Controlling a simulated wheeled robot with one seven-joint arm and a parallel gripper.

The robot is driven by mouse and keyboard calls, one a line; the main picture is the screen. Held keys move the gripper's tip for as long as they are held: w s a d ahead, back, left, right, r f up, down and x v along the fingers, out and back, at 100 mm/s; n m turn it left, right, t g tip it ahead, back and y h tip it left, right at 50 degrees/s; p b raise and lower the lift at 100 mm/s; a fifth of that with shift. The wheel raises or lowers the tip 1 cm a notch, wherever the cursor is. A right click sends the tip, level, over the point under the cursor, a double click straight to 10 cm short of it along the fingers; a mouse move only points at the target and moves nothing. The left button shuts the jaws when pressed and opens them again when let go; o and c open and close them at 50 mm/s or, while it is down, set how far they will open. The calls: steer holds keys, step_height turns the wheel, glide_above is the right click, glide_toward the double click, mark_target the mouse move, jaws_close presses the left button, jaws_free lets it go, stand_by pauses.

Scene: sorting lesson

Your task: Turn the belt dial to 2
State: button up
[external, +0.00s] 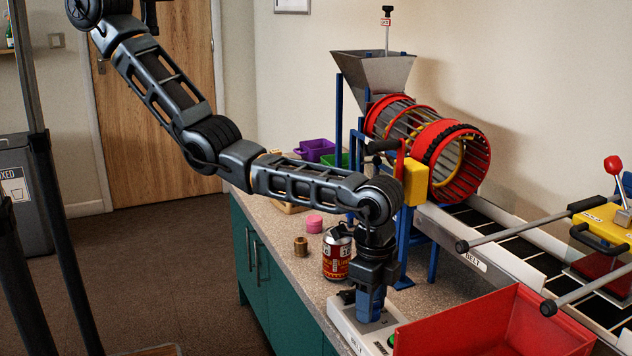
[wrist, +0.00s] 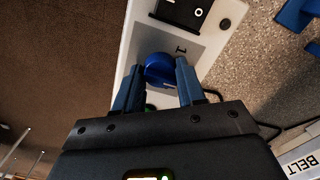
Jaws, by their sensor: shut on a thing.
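The blue belt dial (wrist: 158,66) sits on a pale control box (wrist: 137,28), with a "1" printed beside it in the wrist view. My gripper (wrist: 158,76) points down at the box and its two blue fingers are shut on the dial, one on each side. The fingers hide part of the dial face, and I cannot tell which number it points to. In the external view my gripper (external: 370,305) is down on the control box (external: 344,318) at the counter's front edge, and it hides the dial there.
A black rocker switch (wrist: 182,12) is on the same box. A red bin (external: 470,325) stands close to the right of my gripper. A can (external: 336,258) stands close behind. The conveyor belt (external: 500,238) and red drum sieve (external: 430,145) lie beyond.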

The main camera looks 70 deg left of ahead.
steer(key=o, duration=1.1)
steer(key=shift+c, duration=0.2)
steer(key=shift+r, duration=3.95)
steer(key=shift+f, duration=0.1)
